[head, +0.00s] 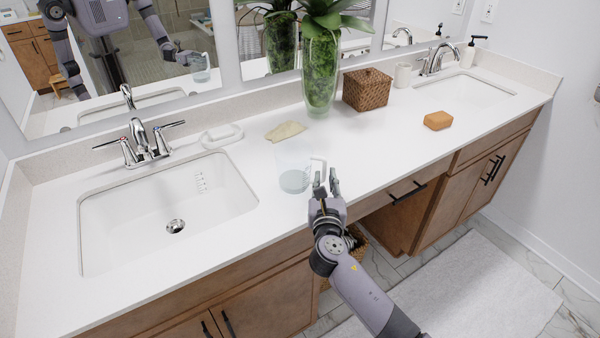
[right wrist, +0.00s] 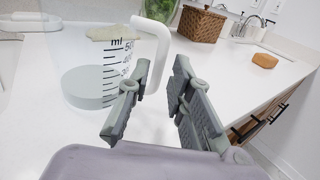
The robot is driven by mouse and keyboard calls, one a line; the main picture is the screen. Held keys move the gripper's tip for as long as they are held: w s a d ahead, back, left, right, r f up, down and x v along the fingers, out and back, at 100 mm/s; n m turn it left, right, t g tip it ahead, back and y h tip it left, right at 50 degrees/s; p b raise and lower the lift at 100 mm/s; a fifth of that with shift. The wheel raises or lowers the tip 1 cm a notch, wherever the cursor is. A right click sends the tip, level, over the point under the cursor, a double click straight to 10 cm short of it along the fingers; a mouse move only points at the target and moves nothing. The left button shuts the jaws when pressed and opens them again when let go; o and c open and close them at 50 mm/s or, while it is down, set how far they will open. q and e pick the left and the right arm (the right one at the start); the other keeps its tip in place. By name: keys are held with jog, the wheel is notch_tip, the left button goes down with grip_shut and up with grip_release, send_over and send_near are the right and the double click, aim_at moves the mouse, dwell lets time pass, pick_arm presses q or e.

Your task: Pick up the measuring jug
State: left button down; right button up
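The measuring jug (head: 292,172) is clear, with a pale grey base and a white handle (head: 318,168). It stands upright on the white counter, right of the left sink. In the right wrist view the jug (right wrist: 88,80) shows black ml marks, and its handle (right wrist: 160,42) points towards my fingers. My right gripper (head: 326,181) is at the handle side of the jug. In the right wrist view its fingers (right wrist: 161,72) are apart, with the handle just beyond the tips and its lower part partly behind the left finger. I cannot tell whether they touch. My left gripper is not directly in view.
A tall green plant vase (head: 320,75), a wicker box (head: 367,90) and a tan sponge-like block (head: 438,120) stand right of the jug. A beige flat item (head: 286,131) and a white dish (head: 221,136) lie behind it. The left sink (head: 165,210) is beside it.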

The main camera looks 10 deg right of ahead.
aim_at(324, 172)
jog(key=x, duration=0.4)
jog(key=shift+a, duration=0.1)
jog(key=shift+c, duration=0.2)
grip_shut()
dwell(0.3)
